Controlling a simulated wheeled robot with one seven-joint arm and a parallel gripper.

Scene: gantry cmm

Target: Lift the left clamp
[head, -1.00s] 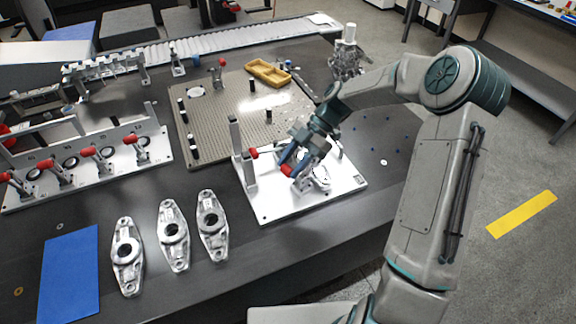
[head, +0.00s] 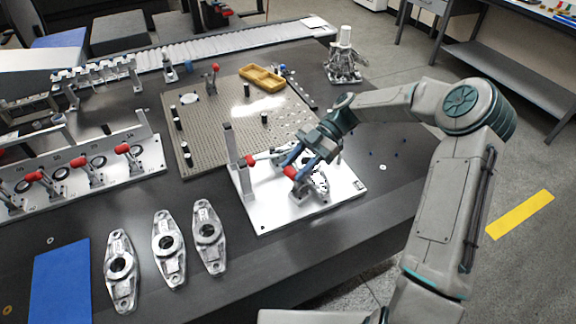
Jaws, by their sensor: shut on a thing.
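A white fixture plate (head: 262,217) with a metal upright at its left side lies near the front edge of the dark table. Two red-tipped toggle clamps show on it. The left one in the picture has its red handle tip (head: 249,160) beside the upright. My gripper (head: 294,164) reaches in from the upper right and is shut on that second handle. The fingers and wrist hide part of the clamps and of the part on the plate.
Several metal flanged parts (head: 168,247) lie at the front left beside a blue mat (head: 60,283). A long fixture (head: 135,172) with red-handled clamps stands at left. A perforated plate (head: 215,115) with posts and a yellow tray (head: 262,78) is behind. Free table lies at right.

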